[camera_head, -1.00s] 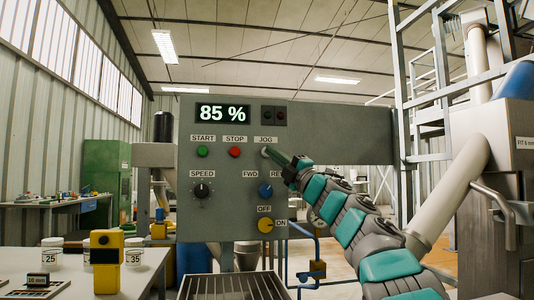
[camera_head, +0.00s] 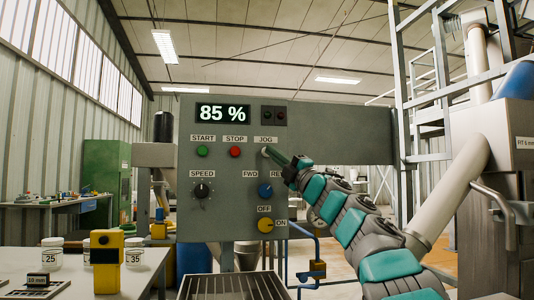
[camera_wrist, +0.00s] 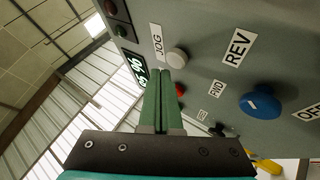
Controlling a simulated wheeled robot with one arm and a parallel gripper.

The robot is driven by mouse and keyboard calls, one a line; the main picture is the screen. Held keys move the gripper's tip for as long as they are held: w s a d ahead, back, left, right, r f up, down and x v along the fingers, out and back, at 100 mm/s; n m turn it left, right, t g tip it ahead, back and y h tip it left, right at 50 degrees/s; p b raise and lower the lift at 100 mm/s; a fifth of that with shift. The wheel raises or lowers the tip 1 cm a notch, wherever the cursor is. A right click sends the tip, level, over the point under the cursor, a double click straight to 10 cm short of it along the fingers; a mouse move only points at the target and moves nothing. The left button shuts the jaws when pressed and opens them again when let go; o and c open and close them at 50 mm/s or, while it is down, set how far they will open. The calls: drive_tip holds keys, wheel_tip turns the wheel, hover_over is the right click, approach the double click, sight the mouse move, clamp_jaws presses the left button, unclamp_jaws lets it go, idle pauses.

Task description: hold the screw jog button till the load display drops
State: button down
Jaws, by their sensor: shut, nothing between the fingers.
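The grey control panel (camera_head: 225,221) faces me, and its load display (camera_head: 222,113) reads 85 %. The JOG button is pale and sits under the JOG label (camera_head: 266,140); in the wrist view the white button (camera_wrist: 177,58) shows just beyond my fingertips. My gripper (camera_head: 272,153) is shut and empty, with its green fingers pointing at the button. In the wrist view its fingertips (camera_wrist: 163,74) overlap the button's lower left edge in the picture. I cannot tell for sure whether they touch it or press it in.
Left of JOG are a red STOP button (camera_head: 234,152) and a green START button (camera_head: 202,152). Below are a black SPEED knob (camera_head: 201,190), a blue FWD/REV knob (camera_head: 265,190) and a yellow OFF/ON switch (camera_head: 265,225). A white table (camera_head: 140,267) stands at the lower left.

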drive_tip(key=shift+w, duration=0.15)
drive_tip(key=shift+w+a, duration=0.1)
drive_tip(key=shift+w, duration=0.2)
drive_tip(key=shift+a, duration=0.1)
idle(0.5)
drive_tip(key=shift+w+a, duration=0.1)
drive_tip(key=shift+w, duration=0.35)
drive_tip(key=shift+s, duration=0.1)
idle(5.6)
drive_tip(key=shift+s+d+b, duration=0.3)
drive_tip(key=shift+s+b, duration=0.45)
drive_tip(key=shift+s, duration=0.05)
